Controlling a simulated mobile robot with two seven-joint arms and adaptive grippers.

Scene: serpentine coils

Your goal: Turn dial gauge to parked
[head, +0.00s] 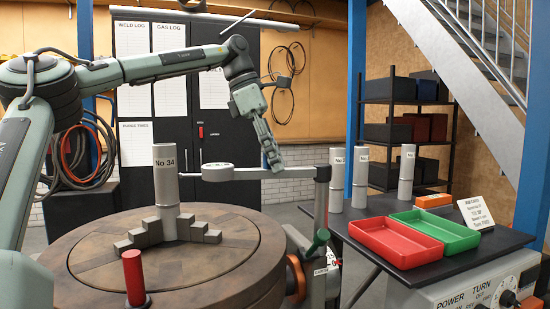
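The likely dial gauge is a grey swing arm (245,173) on an upright post (322,205) at the right of the round turntable. It reaches left over the turntable, its rounded end near the tall cylinder marked No 34 (166,178). I cannot read any parked mark on it. My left gripper (273,160) comes down from above, with its fingertips at the swing arm, between the rounded end and the post. I cannot tell if they touch it, or whether the fingers are apart or closed. My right gripper is not in view.
A green-topped lever (318,240) stands by the post. At right, a dark table holds a red tray (364,234), a green tray (474,243) and several cylinders. A blue column (356,90) rises behind.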

